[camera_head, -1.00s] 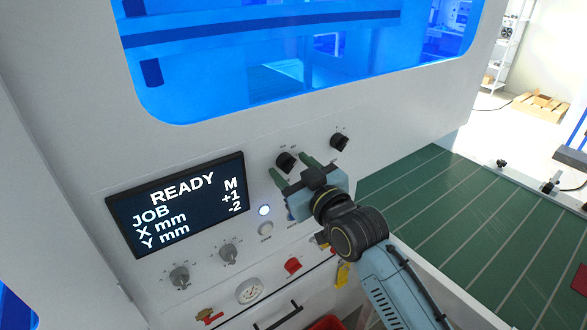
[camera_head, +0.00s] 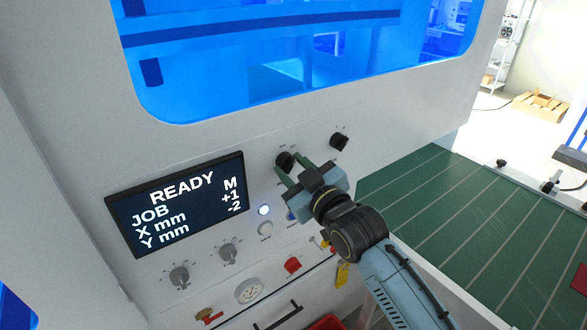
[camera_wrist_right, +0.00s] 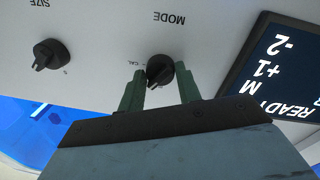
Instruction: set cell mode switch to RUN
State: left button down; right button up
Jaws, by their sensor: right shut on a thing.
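The mode switch (camera_head: 285,159) is a black rotary knob on the white machine front, above and right of the display. It also shows in the right wrist view (camera_wrist_right: 159,69), upside down, with the word MODE beside it and a CAL mark close to it. Its RUN mark is not readable. My right gripper (camera_head: 287,167) has its green fingers on either side of this knob, shut on it. The fingers hide part of the knob's sides. My left gripper is not in view.
A similar black SIZE knob (camera_head: 340,142) sits to the right. The display (camera_head: 178,204) reads READY and JOB M. Grey knobs (camera_head: 179,276), a lit white button (camera_head: 264,210) and a red switch (camera_head: 292,265) lie below. A green surface (camera_head: 440,220) extends right.

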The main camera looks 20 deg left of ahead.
jog(key=n, duration=0.4)
jog(key=shift+f, duration=0.1)
jog(key=shift+n, duration=1.6)
jog(key=shift+f, duration=0.1)
jog(key=o, duration=1)
jog(key=shift+c, duration=0.2)
jog(key=b+v, duration=0.1)
jog(key=v, duration=1.2)
jog(key=shift+d, duration=0.25)
jog(key=shift+f, duration=0.1)
